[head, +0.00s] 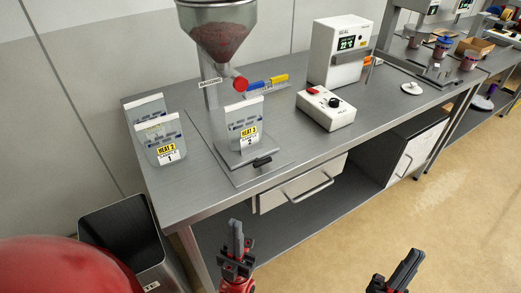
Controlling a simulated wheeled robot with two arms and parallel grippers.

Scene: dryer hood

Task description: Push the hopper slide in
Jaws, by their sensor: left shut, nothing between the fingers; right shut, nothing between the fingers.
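The steel hopper (222,40), filled with reddish grains, stands above the back of the bench. A short slide with a round red end (240,83) sticks out at its lower outlet, toward the front right. How far it stands out is hard to tell. My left gripper (237,236) is shut and empty, in front of the bench and well below the slide. My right gripper (408,265) is shut and empty over the floor at lower right.
The steel bench (190,195) has two more pouches (160,135) at its left. A dark bin (125,235) is at lower left.

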